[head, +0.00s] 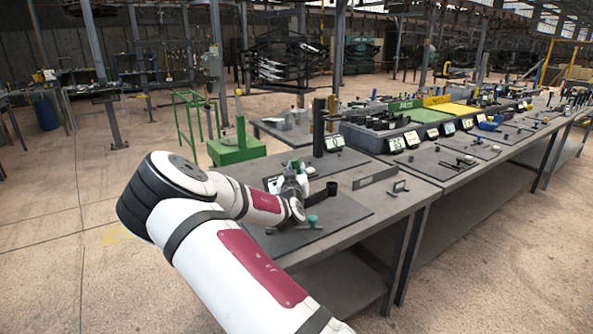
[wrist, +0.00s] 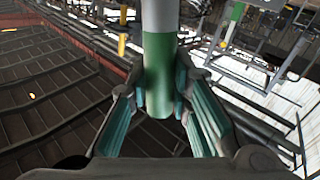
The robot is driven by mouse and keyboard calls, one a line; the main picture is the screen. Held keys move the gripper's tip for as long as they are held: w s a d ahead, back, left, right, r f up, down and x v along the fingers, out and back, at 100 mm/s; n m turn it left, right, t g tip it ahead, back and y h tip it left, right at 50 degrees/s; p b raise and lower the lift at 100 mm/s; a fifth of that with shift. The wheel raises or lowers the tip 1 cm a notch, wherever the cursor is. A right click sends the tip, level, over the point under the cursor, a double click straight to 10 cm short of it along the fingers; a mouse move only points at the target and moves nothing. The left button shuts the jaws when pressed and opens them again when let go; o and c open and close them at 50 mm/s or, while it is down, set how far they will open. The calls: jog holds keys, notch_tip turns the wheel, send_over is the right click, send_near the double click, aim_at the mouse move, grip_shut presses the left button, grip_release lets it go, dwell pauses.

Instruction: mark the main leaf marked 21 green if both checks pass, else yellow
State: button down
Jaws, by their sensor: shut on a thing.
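My gripper (head: 294,184) is over the near end of the workbench, partly hidden by its own wrist. In the wrist view my gripper (wrist: 165,100) has its teal pads shut on a green-and-grey cylinder (wrist: 160,72), like a marker. A green and light bit shows at the gripper in the head view, too small to make out. A flat grey bar (head: 376,178) stands on the bench right of the gripper. I cannot tell if it is a leaf, and no number 21 is legible anywhere.
A black post (head: 319,130) stands behind the gripper.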

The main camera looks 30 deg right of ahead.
aim_at(296, 160)
jog(key=shift+f, duration=0.5)
dwell(0.8)
jog(key=shift+r, duration=0.15)
jog(key=shift+r+p, duration=1.25)
jog(key=shift+r, duration=2.15)
